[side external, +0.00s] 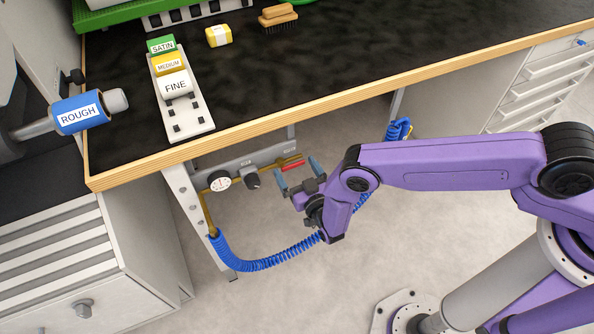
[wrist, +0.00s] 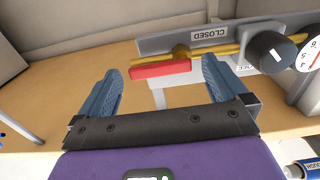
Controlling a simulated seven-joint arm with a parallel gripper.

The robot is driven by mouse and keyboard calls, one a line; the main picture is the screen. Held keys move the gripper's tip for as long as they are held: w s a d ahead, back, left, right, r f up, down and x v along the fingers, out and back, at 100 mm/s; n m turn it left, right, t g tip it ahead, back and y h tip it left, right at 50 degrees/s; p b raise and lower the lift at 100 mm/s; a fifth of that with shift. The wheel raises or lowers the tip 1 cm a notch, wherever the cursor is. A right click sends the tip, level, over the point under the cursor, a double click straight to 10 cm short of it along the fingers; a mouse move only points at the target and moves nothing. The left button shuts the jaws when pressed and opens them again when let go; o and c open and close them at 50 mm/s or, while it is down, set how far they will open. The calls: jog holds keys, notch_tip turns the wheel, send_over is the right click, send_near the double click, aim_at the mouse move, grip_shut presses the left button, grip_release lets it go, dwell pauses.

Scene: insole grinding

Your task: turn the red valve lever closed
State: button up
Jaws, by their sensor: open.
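The red valve lever (side external: 292,166) is on a brass pipe under the front edge of the workbench. In the wrist view the red lever (wrist: 160,69) lies roughly in line with the pipe, below a plate marked CLOSED (wrist: 209,35). My gripper (side external: 296,171) is open, with its two blue-grey fingers near the lever. In the wrist view my gripper (wrist: 157,88) has one finger on each side of the lever's lower area. The lever appears just beyond the fingertips; I cannot tell whether either finger touches it.
A black knob (side external: 253,180) and a round gauge (side external: 219,181) sit left of the lever on the grey panel. A blue coiled hose (side external: 265,265) hangs below. The bench's wooden edge (side external: 330,112) is just above. The floor below is clear.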

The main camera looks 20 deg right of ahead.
jog(key=c, duration=1)
jog(key=shift+c, duration=0.2)
jog(key=shift+f, duration=0.1)
jog(key=shift+s+a+f+m, duration=0.1)
jog(key=shift+a+f+m, duration=0.25)
jog(key=shift+m, duration=1.85)
jog(key=shift+a+f+m, duration=0.2)
jog(key=shift+f+m, duration=0.25)
jog(key=shift+m, duration=1.75)
jog(key=shift+s+a+f+m, duration=0.1)
jog(key=shift+a+f+m, duration=0.25)
jog(key=shift+m, duration=1.85)
jog(key=shift+w, duration=0.1)
